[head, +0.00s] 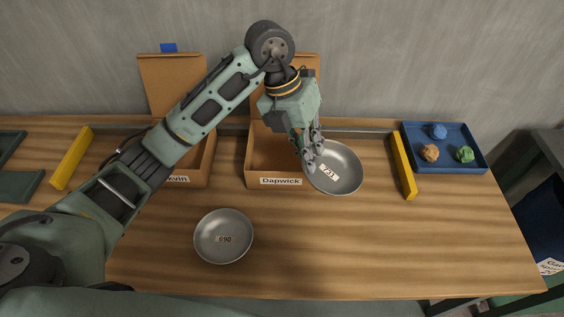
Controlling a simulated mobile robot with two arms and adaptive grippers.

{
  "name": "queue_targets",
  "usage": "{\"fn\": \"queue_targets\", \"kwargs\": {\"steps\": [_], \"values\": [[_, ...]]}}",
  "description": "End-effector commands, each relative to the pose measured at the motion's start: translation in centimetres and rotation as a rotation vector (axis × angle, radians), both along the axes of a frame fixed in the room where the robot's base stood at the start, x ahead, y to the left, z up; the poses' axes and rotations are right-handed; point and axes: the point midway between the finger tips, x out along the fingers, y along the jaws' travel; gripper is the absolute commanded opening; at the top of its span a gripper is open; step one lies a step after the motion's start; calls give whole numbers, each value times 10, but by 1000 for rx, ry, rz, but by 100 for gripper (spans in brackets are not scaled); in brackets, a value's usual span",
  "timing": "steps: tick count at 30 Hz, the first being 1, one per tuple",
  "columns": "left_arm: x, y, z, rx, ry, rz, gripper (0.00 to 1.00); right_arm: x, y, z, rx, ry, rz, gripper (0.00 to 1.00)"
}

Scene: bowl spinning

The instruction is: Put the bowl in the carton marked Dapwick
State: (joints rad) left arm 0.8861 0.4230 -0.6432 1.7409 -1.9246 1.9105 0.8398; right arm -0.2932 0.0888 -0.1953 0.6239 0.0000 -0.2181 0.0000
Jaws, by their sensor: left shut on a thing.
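A grey metal bowl labelled 721 (346,180) is at the right side of the open carton marked Dapwick (281,182). My left gripper (310,160) is shut on this bowl's left rim. I cannot tell whether the bowl touches the table or is just above it. A second grey metal bowl, labelled 690 (223,250), sits upright on the table in front of the cartons. The Dapwick carton's flap stands up at the back, partly hidden by my left arm. My right gripper is not in view.
Another open carton (204,168), its label partly hidden by my arm, stands left of Dapwick. Yellow bars (403,166) lie right and left. A blue tray (445,165) with coloured lumps is at the back right. The wooden table's front right is clear.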

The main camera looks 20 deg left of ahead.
Motion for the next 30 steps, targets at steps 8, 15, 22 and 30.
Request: {"fn": "queue_targets", "kwargs": {"steps": [8,15,22,30], "values": [[21,24,-12,34,7,576,0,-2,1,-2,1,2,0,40],[31,46,-25,45,17,699,0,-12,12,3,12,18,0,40],[53,93,-55,47,19,698,0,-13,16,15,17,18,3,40],[74,130,-82,43,15,691,0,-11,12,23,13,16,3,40]]}}
